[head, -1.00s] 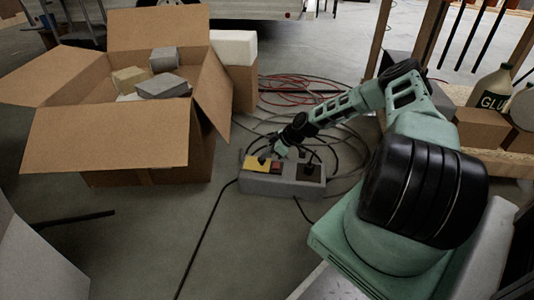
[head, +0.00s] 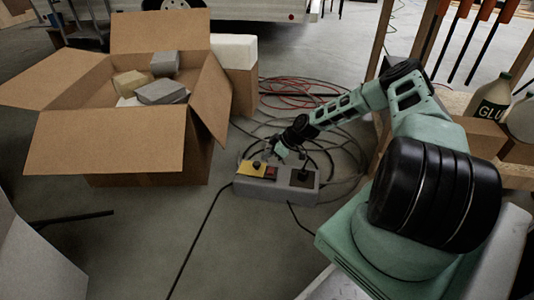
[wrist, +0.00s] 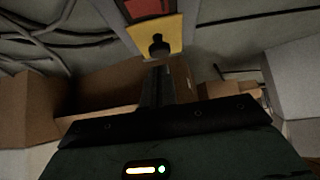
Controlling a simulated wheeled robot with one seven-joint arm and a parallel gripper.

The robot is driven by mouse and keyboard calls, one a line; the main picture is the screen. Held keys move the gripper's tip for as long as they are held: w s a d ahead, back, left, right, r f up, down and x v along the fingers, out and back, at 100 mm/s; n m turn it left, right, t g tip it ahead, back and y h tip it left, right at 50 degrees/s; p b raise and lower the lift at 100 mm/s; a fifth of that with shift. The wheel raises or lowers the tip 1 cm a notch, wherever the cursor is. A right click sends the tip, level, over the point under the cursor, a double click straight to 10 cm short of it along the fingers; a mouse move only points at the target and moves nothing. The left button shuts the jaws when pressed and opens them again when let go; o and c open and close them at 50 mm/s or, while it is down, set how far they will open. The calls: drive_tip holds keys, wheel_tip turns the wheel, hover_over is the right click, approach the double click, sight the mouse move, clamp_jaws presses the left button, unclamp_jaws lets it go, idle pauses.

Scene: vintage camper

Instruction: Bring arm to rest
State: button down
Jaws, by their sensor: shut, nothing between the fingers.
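My arm reaches out from the right in the head view. My gripper (head: 279,154) is above the grey control box (head: 275,189) on the floor, and its fingers look small there. In the wrist view my gripper's black fingers (wrist: 158,82) are together with nothing between them. The box carries a yellow plate (head: 250,168) with a black knob, which also shows in the wrist view (wrist: 159,45). Beside the plate is a red part (wrist: 148,8). The fingertips appear apart from the knob, though the exact gap is hard to judge.
An open cardboard box (head: 110,143) holding several blocks stands left of the control box. Cables (head: 340,150) lie coiled behind and beside it. A wooden shelf with a glue bottle (head: 490,100) is at the right, close to my arm.

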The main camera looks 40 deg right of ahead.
drive_tip(key=s+d, duration=0.1)
drive_tip(key=s, duration=0.1)
drive_tip(key=s+d+f+p, duration=0.1)
drive_tip(key=d, duration=0.1)
drive_tip(key=s+d+f+p, duration=0.1)
drive_tip(key=s, duration=0.1)
drive_tip(key=shift+s+d+f, duration=0.15)
drive_tip(key=shift+s, duration=0.15)
drive_tip(key=s+a+r+n+g+h+p, duration=0.15)
drive_tip(key=a+r+g, duration=0.25)
drive_tip(key=a+r, duration=0.95)
drive_tip(key=s+a+r+n+g+p, duration=0.1)
drive_tip(key=s+a+r+g+p, duration=0.15)
drive_tip(key=a+r, duration=1.1)
drive_tip(key=s+a+r+h, duration=0.2)
drive_tip(key=s+a+r, duration=0.8)
drive_tip(key=a, duration=0.1)
drive_tip(key=s+a+r+m+h+p, duration=0.1)
drive_tip(key=s+a+r, duration=0.1)
drive_tip(key=s+r, duration=0.45)
drive_tip(key=s+a+r+m+p, duration=0.1)
drive_tip(key=s+a+r+m, duration=0.15)
drive_tip(key=s, duration=0.75)
wheel_tip(320, 180, up, 38)
drive_tip(key=p, duration=3.8)
drive_tip(key=shift+d+n, duration=0.4)
